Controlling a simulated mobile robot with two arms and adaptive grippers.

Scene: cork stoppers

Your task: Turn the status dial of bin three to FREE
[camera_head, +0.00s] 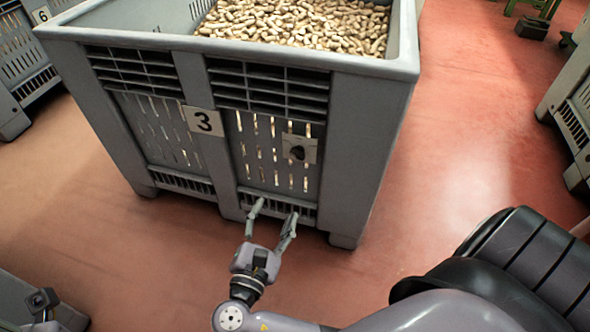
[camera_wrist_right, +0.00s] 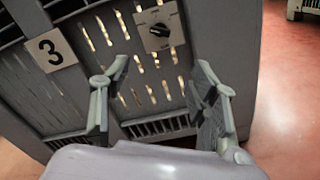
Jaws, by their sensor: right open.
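Bin three (camera_head: 341,130) is a large grey slatted bin full of cork stoppers (camera_head: 300,22), with a white number 3 plate (camera_head: 203,121) on its front. The status dial (camera_head: 298,152) is a dark knob on a small grey plate on the right half of the front; its lettering is too small to read. The dial also shows in the right wrist view (camera_wrist_right: 159,30), above and between the fingers. My right gripper (camera_head: 274,208) is open and empty, in front of the bin's lower front and below the dial, apart from it. My left gripper is not clearly visible.
A bin with number 6 (camera_head: 42,14) stands at the far left, and another grey bin (camera_head: 572,110) at the right edge. Red floor (camera_head: 470,130) is clear between bin three and the right bin. A green metal frame (camera_head: 535,8) stands at the back right.

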